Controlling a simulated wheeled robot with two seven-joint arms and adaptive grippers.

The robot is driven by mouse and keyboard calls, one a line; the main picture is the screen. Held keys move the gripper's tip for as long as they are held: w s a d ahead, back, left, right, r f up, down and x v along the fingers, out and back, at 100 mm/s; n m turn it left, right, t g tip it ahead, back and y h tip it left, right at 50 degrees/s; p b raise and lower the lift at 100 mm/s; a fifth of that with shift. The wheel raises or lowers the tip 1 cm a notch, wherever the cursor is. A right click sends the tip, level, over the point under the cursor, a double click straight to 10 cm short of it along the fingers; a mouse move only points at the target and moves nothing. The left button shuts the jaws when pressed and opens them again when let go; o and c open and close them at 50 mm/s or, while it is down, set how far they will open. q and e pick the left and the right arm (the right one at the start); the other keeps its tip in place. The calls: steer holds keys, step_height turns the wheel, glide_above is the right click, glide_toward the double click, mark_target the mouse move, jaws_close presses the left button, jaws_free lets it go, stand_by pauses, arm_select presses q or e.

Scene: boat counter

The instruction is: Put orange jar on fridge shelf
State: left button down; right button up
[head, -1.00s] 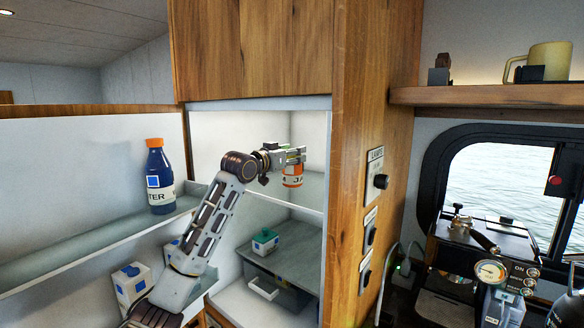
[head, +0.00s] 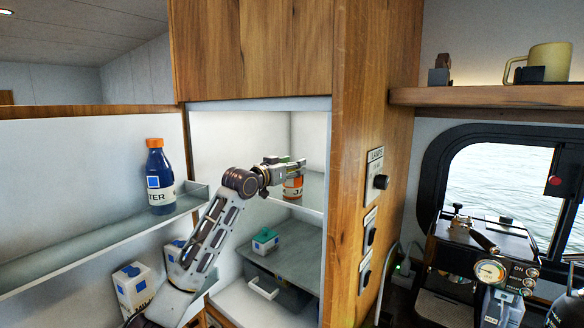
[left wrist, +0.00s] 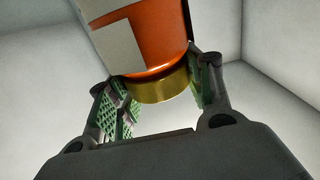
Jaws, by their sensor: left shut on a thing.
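The orange jar (head: 293,189) with a white label is inside the open fridge, upright at the upper shelf (head: 313,194). My left gripper (head: 292,168) is shut on it near its top. In the left wrist view the jar (left wrist: 160,45) and its gold lid (left wrist: 160,87) sit between the two green-padded fingers (left wrist: 163,98). The jar's base appears at shelf height, but I cannot tell whether it touches the shelf. My right gripper is not in view.
A blue bottle (head: 160,178) stands on the fridge door shelf (head: 90,238), with cartons (head: 133,287) lower down. A small teal-topped container (head: 265,240) sits on the lower fridge shelf (head: 292,255). The wooden cabinet side (head: 350,200) bounds the opening on the right.

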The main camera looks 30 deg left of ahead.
arm_select(q)
steer(key=c, duration=0.6)
jaws_free()
